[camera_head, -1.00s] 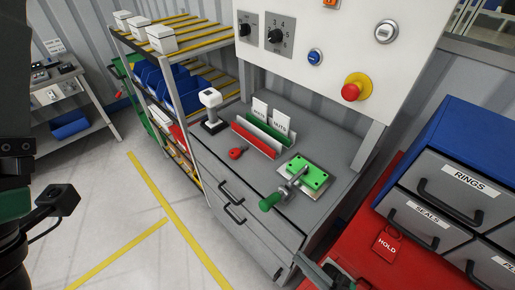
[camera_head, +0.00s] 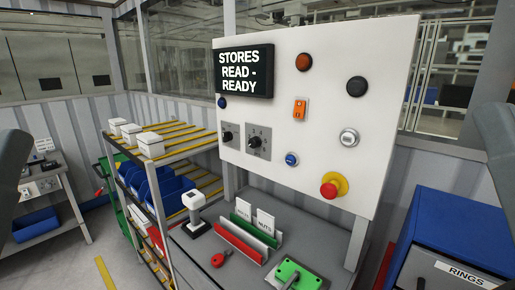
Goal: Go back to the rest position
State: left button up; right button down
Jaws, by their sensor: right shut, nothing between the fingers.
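Only a grey link of my left arm shows at the left edge of the head view, and a grey link of my right arm shows at the right edge. No fingers of either gripper are in the picture. The white control panel (camera_head: 385,100) stands upright over the grey workbench (camera_head: 195,247). Its black display (camera_head: 244,72) reads STORES READ - READY.
A shelf rack (camera_head: 172,145) stands left, a blue drawer cabinet (camera_head: 455,235) right.

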notch_tip(320, 180, up, 33)
jog(key=w+n+g+p, duration=0.1)
jog(key=p, duration=3.3)
jog(key=shift+w, duration=0.35)
